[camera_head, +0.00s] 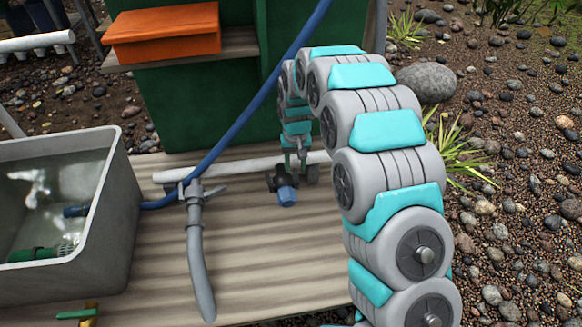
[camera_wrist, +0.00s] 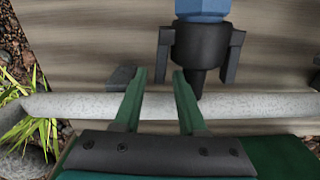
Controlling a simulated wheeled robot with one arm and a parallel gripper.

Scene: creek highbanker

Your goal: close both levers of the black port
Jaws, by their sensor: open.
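The black port (camera_wrist: 203,48) with a blue end (camera_wrist: 203,8) is near the top of the wrist view. One dark lever (camera_wrist: 164,55) runs along its left side and another (camera_wrist: 234,58) along its right. Both point toward the pale pipe, a little apart from the narrowing body. In the head view the port's blue end (camera_head: 287,196) faces the front, over the boards. My gripper (camera_wrist: 160,73) is open and empty, its two green fingers left of the port's nozzle. The right finger is close to the left lever; contact cannot be told. It also shows in the head view (camera_head: 300,158).
A pale pipe (camera_wrist: 70,106) crosses under the fingers, and a dark block (camera_wrist: 120,78) sits beside the left finger. A grey valve with hose (camera_head: 196,195), a blue hose (camera_head: 232,125) and a grey water tub (camera_head: 125,200) are to the left. The front boards are partly clear.

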